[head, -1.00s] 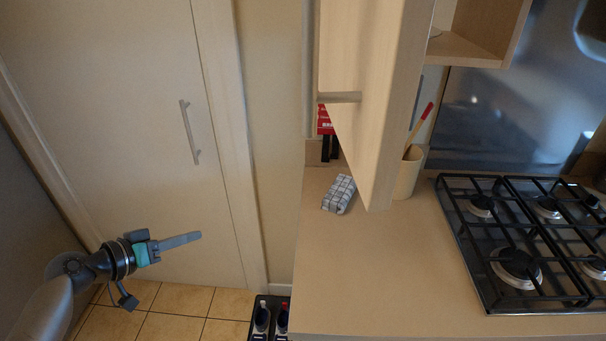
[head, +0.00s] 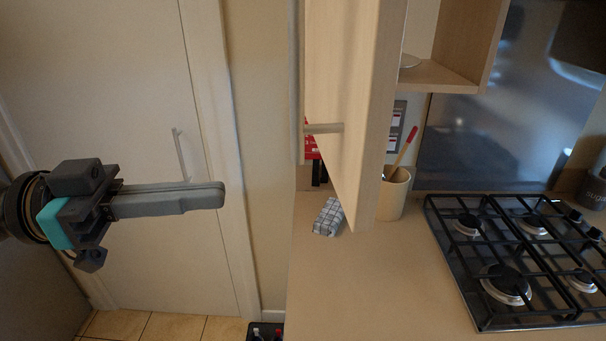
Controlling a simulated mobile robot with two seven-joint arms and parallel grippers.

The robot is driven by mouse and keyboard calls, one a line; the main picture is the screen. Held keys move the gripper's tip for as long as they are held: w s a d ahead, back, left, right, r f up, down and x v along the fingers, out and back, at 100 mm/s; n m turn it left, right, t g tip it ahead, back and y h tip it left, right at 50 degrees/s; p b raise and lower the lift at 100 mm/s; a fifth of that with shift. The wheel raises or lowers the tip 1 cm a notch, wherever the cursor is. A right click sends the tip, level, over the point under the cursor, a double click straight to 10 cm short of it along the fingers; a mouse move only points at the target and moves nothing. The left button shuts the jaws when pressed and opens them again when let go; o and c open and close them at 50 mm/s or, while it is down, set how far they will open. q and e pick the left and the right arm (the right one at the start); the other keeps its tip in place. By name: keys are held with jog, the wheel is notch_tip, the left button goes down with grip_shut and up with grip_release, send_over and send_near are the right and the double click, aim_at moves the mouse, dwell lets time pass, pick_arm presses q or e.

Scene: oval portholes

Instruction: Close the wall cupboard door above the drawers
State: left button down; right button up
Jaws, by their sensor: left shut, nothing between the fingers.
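The wall cupboard door (head: 362,120) is pale wood and stands open, swung out toward me above the counter. Its bar handle (head: 324,128) is on the left face of the door. The open cupboard (head: 445,76) shows behind it to the right, with a plate-like item on its shelf. My left gripper (head: 222,194) is shut and empty, raised at the left in front of the tall pale door. It points right and is clear of the cupboard door. My right gripper is not in view. The drawers are not seen.
The counter (head: 320,285) holds a checked cloth bundle (head: 328,216), a utensil pot (head: 394,193) with a red-handled tool, and a black gas hob (head: 515,260) at right. A tall door (head: 120,110) with a bar handle is at left. A dark crate stands on the tiled floor.

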pick_arm(q)
jog(key=p, duration=0.4)
send_near(335, 184)
jog(key=d, duration=0.5)
jog(key=shift+w+d+r, duration=0.1)
jog(key=shift+w+r, duration=0.1)
jog(key=shift+w, duration=0.1)
jog(key=shift+w+d+f+p, duration=0.1)
jog(key=shift+d+p, duration=0.2)
jog(key=shift+d, duration=0.1)
jog(key=shift+w+d+f+p, duration=0.1)
jog(key=shift+d+p, duration=0.15)
jog(key=shift+d, duration=0.15)
